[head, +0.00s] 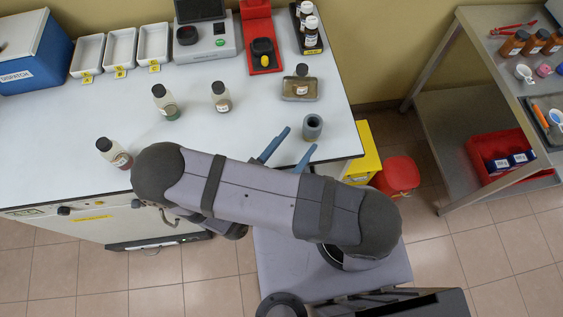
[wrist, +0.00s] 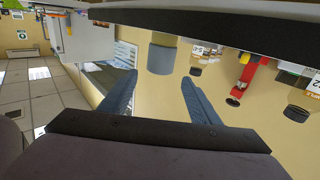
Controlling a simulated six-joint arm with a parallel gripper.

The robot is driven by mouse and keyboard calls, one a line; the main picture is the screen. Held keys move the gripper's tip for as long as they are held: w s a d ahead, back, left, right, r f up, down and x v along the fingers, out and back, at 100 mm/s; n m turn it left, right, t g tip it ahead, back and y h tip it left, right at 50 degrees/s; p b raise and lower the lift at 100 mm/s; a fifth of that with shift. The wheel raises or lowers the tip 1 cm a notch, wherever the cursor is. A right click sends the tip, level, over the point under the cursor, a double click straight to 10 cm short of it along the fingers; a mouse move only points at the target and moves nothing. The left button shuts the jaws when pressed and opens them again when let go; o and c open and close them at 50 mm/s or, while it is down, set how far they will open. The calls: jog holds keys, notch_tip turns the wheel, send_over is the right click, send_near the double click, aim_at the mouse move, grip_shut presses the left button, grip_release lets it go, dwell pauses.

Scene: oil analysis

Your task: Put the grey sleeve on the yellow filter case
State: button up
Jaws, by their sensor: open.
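The grey sleeve (head: 313,127) stands upright near the right front edge of the white table. It also shows in the wrist view (wrist: 161,58), just beyond my fingertips and between their lines. My gripper (head: 301,138) has two blue fingers spread apart, with nothing between them; both fingers also show in the wrist view (wrist: 159,76). A yellow case with a dark part (head: 262,46), which looks like the filter case, is on a red stand (head: 255,12) at the back of the table. It shows small in the wrist view (wrist: 244,59).
A bottle on a small tray (head: 301,88) stands behind the sleeve. Several bottles stand left, and a dark rack (head: 306,30) with bottles is right of the red stand. A grey instrument (head: 207,40) is left of it. A yellow bin (head: 362,152) stands beyond the table's right edge.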

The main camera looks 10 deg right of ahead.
jog(key=shift+b+v, duration=0.9)
jog(key=shift+v, duration=2.3)
